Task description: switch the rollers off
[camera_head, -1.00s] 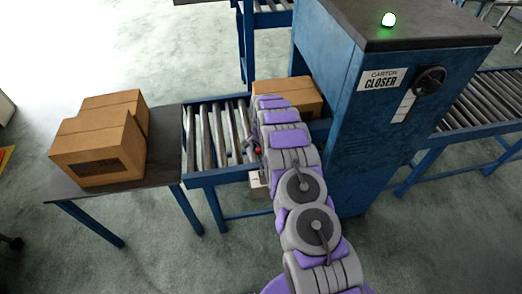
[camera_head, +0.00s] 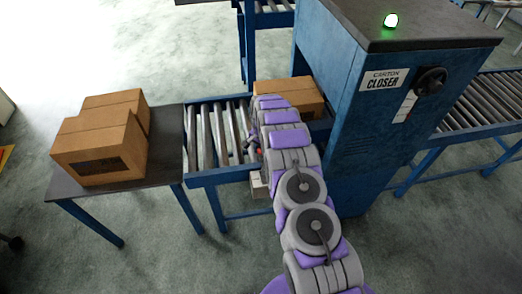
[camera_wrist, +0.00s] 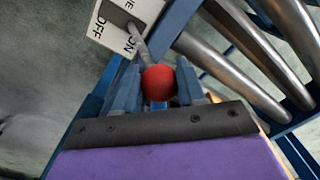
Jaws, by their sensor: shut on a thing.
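The switch lever ends in a red ball knob (camera_wrist: 158,83). The knob sits between the two blue fingers of my gripper (camera_wrist: 160,88) in the wrist view, and the fingers are shut on it. The lever's grey rod leaves a dark slot in a white plate (camera_wrist: 112,28) marked OFF and ON, close to the ON lettering. In the head view my arm runs to the near side of the roller conveyor (camera_head: 218,135), and the knob (camera_head: 259,151) shows only as a small red spot beside the gripper. Metal rollers (camera_wrist: 235,75) lie right of the knob.
A carton (camera_head: 290,92) stands on the rollers at the blue carton closer (camera_head: 345,125), whose top lamp (camera_head: 391,20) glows green. Cartons (camera_head: 100,145) stand on the table (camera_head: 165,150) at the left. More rollers (camera_head: 480,105) extend right of the closer. Floor in front is clear.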

